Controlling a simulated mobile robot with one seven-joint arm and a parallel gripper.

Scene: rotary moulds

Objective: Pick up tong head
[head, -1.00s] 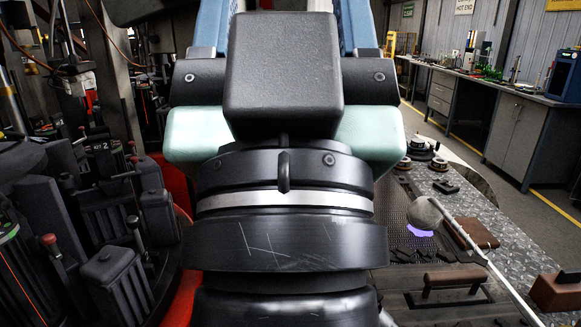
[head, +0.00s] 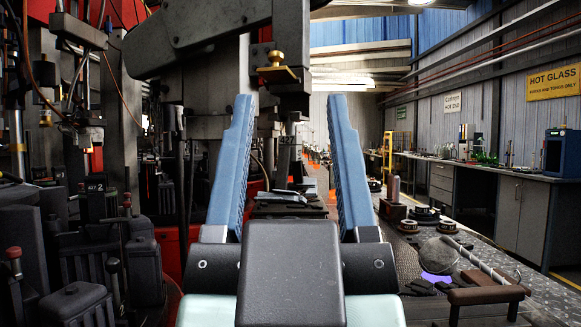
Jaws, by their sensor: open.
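My gripper (head: 290,97) is open, with its two blue ribbed fingers standing wide apart and nothing held between them. In the gap, farther off, a small grey flat object (head: 285,198) lies on a dark surface beside the machine. I cannot tell whether it is the tong head. A brass knob and plate (head: 277,68) hang from the machine's grey arm behind the fingertips. Nothing in view is clearly the tong head. My wrist hides the lower middle of the picture.
Dark mould machinery (head: 85,255) crowds the left. The grey arm (head: 200,35) crosses above the left finger. At right are round metal fittings (head: 424,214), a brown handled block (head: 487,295) and a rod with a grey ball (head: 438,254). A workbench (head: 520,225) lines the far right.

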